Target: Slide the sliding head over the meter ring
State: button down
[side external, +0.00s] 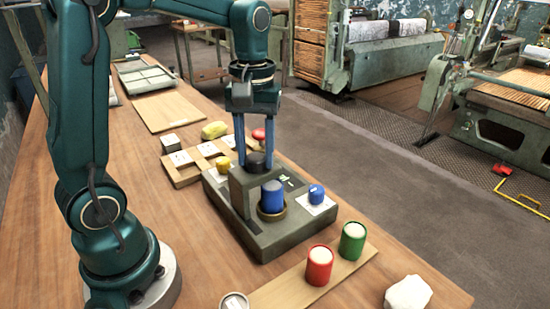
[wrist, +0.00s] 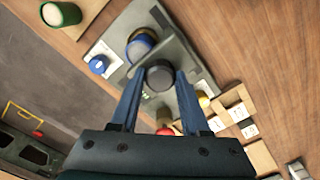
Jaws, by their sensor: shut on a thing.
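The sliding head is a grey block (side external: 242,190) with a black knob (side external: 257,161) on top, standing on a grey base (side external: 262,240). My gripper (side external: 256,165) points down with its blue fingers on either side of the knob and is shut on it. The wrist view shows the knob (wrist: 159,76) between the fingertips (wrist: 158,80). A brass ring, which I take as the meter ring (side external: 272,213), sits on the base beside the head, around the foot of a blue cylinder (side external: 273,193). In the wrist view the cylinder (wrist: 138,48) is partly hidden.
A small blue jar (side external: 316,193) stands on a white card right of the ring. Red (side external: 319,265) and green (side external: 352,242) cups stand on a board in front. A wooden tray (side external: 200,160), a yellow lump (side external: 214,130) and a red knob (side external: 258,134) lie behind.

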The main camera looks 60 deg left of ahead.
jog(key=shift+d, duration=1.9)
jog(key=shift+c, duration=1.8)
grip_release()
notch_tip(320, 180, up, 4)
jog(key=shift+w+r, duration=0.1)
jog(key=shift+r, duration=0.5)
